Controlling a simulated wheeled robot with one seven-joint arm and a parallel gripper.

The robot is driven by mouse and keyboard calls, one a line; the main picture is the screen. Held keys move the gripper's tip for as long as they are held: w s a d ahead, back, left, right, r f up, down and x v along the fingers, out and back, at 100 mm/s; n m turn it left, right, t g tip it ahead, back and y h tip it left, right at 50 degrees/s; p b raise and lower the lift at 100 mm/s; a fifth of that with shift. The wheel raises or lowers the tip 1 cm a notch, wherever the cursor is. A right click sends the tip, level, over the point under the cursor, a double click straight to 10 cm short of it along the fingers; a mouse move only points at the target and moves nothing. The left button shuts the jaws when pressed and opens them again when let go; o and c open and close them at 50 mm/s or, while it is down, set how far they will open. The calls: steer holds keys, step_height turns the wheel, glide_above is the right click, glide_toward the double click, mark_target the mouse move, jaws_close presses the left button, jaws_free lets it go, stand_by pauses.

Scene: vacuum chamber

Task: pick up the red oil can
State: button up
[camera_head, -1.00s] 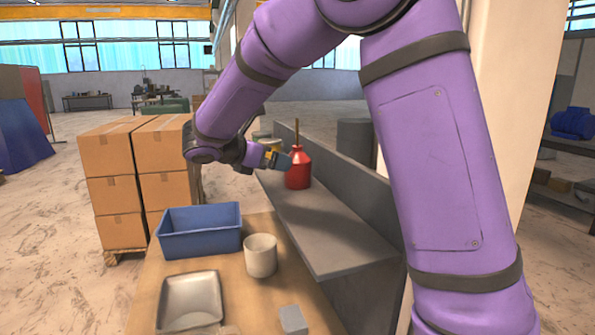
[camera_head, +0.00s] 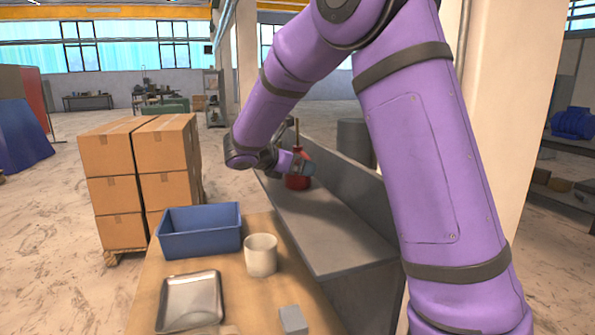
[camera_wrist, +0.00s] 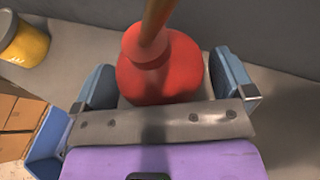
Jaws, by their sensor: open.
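The red oil can (camera_head: 297,182) stands upright on the grey ledge (camera_head: 330,236), with its thin brown spout pointing up. In the head view my gripper (camera_head: 304,169) is in front of it and hides part of its body. In the wrist view the can (camera_wrist: 160,75) sits between the two blue-grey fingers of my open gripper (camera_wrist: 165,85), one finger on each side. I cannot tell whether either finger touches it.
A yellow and grey container (camera_wrist: 24,45) stands on the ledge to the left in the wrist view. A grey wall (camera_head: 365,180) runs behind the ledge. The wooden table holds a blue bin (camera_head: 200,246), a white cup (camera_head: 261,256), a metal tray (camera_head: 190,300) and a grey block (camera_head: 293,320).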

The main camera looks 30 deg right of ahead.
steer(key=c, duration=1)
steer(key=shift+o, duration=0.2)
steer(key=shift+r, duration=0.2)
